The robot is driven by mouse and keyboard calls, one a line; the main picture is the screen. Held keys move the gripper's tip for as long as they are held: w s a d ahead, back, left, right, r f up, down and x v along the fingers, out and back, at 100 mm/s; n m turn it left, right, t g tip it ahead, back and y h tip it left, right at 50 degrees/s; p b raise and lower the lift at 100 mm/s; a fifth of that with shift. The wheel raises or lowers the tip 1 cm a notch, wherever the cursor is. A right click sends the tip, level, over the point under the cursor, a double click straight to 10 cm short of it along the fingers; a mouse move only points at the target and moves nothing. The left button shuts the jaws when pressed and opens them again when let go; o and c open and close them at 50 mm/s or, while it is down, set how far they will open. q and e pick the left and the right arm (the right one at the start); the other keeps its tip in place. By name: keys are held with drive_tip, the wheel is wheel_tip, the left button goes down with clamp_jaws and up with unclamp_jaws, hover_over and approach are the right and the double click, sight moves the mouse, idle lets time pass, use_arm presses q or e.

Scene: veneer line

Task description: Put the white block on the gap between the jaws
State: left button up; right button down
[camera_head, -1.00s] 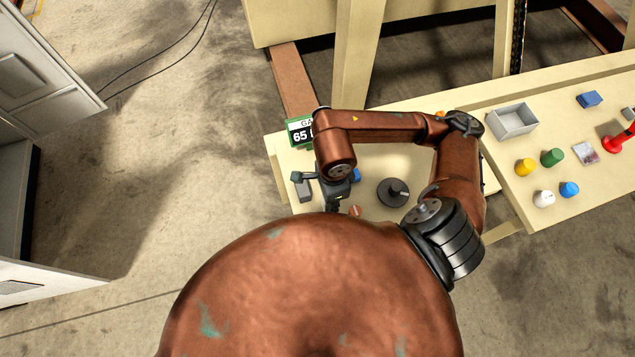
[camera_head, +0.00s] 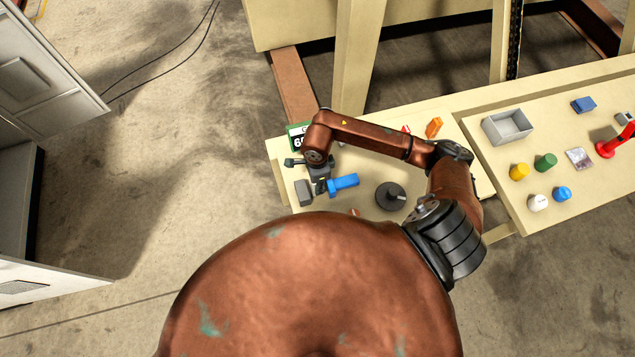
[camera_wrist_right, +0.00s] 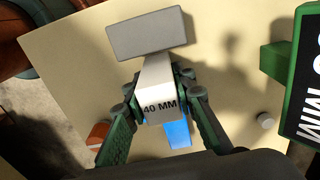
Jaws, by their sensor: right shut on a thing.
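The white block (camera_wrist_right: 157,88), lettered "40 MM", is between the dark fingers of my right gripper (camera_wrist_right: 155,98), which is shut on it. In the head view my right gripper (camera_head: 317,175) is at the left end of the bench, between the green gap sign and a grey block (camera_head: 303,192); it hides the white block there. The grey block is at the white block's far end in the right wrist view (camera_wrist_right: 145,35); I cannot tell if they touch. A blue piece (camera_head: 343,183) lies just right of the gripper. I cannot make out the jaws' gap clearly. My left gripper is not in view.
The green sign (camera_head: 297,137) stands behind the gripper. A black round knob (camera_head: 390,196) and an orange block (camera_head: 433,127) are on the same bench. Farther right are a grey tray (camera_head: 508,127), several coloured pieces and a red tool (camera_head: 615,142).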

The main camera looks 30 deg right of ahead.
drive_tip(key=shift+f, duration=0.2)
drive_tip(key=shift+f, duration=0.1)
drive_tip(key=shift+f, duration=0.1)
drive_tip(key=c, duration=1.6)
unclamp_jaws()
